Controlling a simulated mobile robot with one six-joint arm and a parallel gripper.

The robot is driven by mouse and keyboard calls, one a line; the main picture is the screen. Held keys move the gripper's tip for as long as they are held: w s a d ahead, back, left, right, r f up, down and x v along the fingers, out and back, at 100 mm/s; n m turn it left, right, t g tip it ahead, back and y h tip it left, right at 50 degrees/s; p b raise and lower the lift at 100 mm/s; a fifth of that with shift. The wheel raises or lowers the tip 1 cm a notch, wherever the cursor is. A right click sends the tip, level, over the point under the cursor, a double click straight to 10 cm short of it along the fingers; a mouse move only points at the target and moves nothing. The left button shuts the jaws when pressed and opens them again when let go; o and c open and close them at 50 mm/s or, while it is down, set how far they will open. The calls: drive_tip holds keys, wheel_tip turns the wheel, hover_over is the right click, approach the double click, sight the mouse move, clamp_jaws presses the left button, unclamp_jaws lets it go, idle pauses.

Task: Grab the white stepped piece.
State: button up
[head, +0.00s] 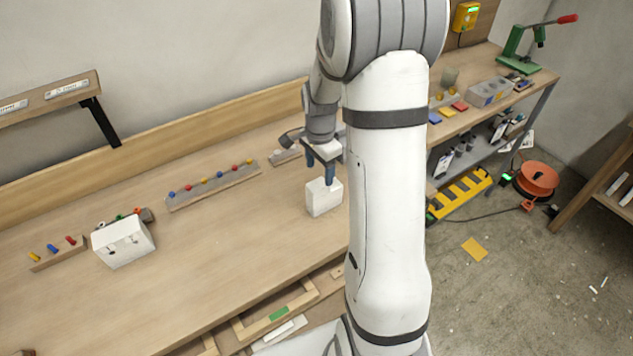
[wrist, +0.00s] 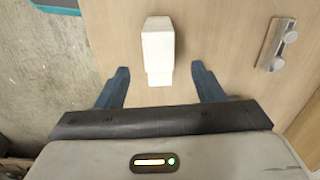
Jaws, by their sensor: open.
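The white stepped piece (head: 323,198) stands on the wooden workbench, right of its middle in the head view. In the wrist view the white piece (wrist: 158,45) shows a broader block and a narrower section, with a step between them. My gripper (head: 320,174) is over it, fingers pointing down. In the wrist view the blue fingers of my gripper (wrist: 160,71) are spread, one on each side of the piece's near end, with a gap on both sides. Nothing is held. My arm hides part of the bench to the right.
A grey rail with coloured knobs (head: 213,185) lies left of the piece. A short metal plate with two knobs (wrist: 277,45) lies to its right in the wrist view.

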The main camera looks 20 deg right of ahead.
sight(324, 188)
drive_tip(key=shift+w+d+f+m, duration=0.15)
drive_tip(key=shift+f, duration=0.2)
drive_tip(key=shift+w+d+f+m, duration=0.1)
drive_tip(key=shift+f+m, duration=0.05)
drive_tip(key=shift+f, duration=0.2)
drive_tip(key=f+p, duration=0.1)
drive_tip(key=f, duration=0.3)
drive_tip(key=f+p, duration=0.1)
drive_tip(key=f, duration=0.2)
drive_tip(key=shift+s+d+f+p, duration=0.1)
drive_tip(key=shift+s+d+p, duration=0.05)
drive_tip(key=shift+d+p, duration=0.2)
drive_tip(key=shift+c, duration=0.2)
drive_tip(key=c, duration=1.1)
drive_tip(key=shift+c, duration=0.2)
